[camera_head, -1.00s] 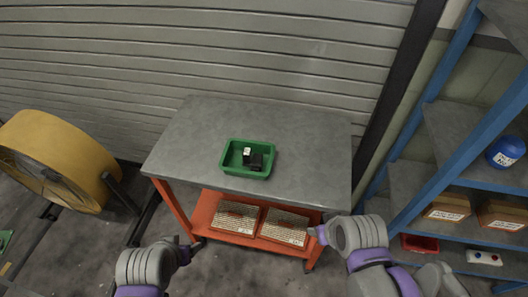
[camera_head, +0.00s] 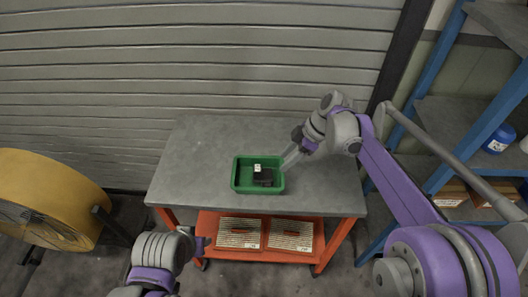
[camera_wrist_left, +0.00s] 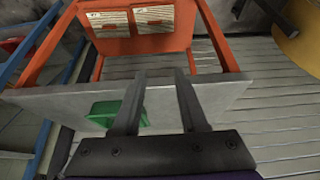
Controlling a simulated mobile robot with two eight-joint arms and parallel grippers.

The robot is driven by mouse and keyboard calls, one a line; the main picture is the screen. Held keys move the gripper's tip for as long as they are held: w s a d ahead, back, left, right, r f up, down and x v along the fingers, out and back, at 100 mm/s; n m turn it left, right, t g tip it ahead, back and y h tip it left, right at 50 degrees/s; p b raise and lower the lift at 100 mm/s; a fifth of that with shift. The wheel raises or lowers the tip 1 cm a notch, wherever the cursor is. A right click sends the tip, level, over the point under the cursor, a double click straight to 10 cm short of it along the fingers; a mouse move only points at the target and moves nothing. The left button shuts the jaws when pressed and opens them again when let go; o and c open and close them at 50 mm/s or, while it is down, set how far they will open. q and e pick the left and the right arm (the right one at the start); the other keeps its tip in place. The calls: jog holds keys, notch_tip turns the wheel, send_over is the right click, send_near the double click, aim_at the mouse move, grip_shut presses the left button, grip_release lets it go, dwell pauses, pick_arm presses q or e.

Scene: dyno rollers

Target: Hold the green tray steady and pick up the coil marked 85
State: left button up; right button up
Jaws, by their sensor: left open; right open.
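The green tray (camera_head: 238,188) sits on the grey top of the cart. A small black part (camera_head: 264,177) with a white label lies inside; it looks like the coil, but the label is too small to read. My right gripper (camera_head: 288,160) is open at the tray's right side, its fingers close to the rim; I cannot tell whether they touch it. My left gripper (camera_head: 205,243) is open and empty, low before the cart's front left. In the left wrist view, its fingers (camera_wrist_left: 160,95) are apart, and part of the green tray (camera_wrist_left: 103,112) shows beyond them.
The cart top (camera_head: 195,150) is bare around the tray. Two boxes with pale striped tops (camera_head: 240,232) stand on its orange lower shelf. A yellow drum fan (camera_head: 60,190) stands at left, a blue-framed shelf (camera_head: 440,170) at right. A ribbed shutter (camera_head: 200,60) closes the back.

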pick_arm(q)
jog(key=w+d+r+g, duration=0.2)
jog(key=w+r, duration=0.4)
jog(key=w, duration=0.5)
jog(key=g, duration=0.3)
send_near(235, 171)
jog(key=shift+w, duration=0.1)
notch_tip(235, 171, down, 11)
jog(key=shift+r, duration=0.15)
grip_shut()
